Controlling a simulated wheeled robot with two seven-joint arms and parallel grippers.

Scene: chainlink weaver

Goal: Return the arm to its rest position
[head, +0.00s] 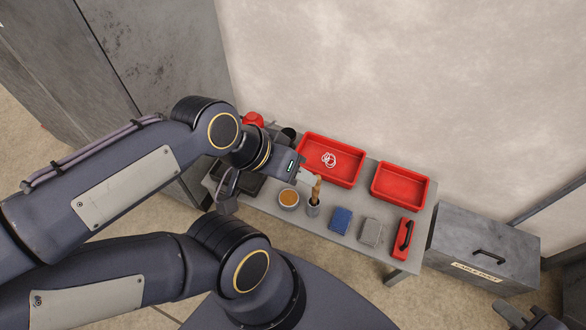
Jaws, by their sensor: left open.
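My left arm comes in from the left. Its gripper (310,176) is over the grey table (350,226), near the front edge of the left red tray. The jaws are open, seen from behind and partly hidden by the wrist. I see nothing held in them. The left red tray (352,181) holds a few pale rings (329,160). Just below the fingers stands a dark cup (313,209) with a brown-handled tool in it. Part of my right gripper (520,315) shows at the bottom right corner, and its jaws are not clear.
A second red tray (400,187) looks empty. A bowl of orange-brown contents (289,198), a blue item (341,219), a grey item (370,232) and a red block with a black handle (403,239) line the front. A grey chest (484,245) stands right. A grey cabinet (150,50) stands left.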

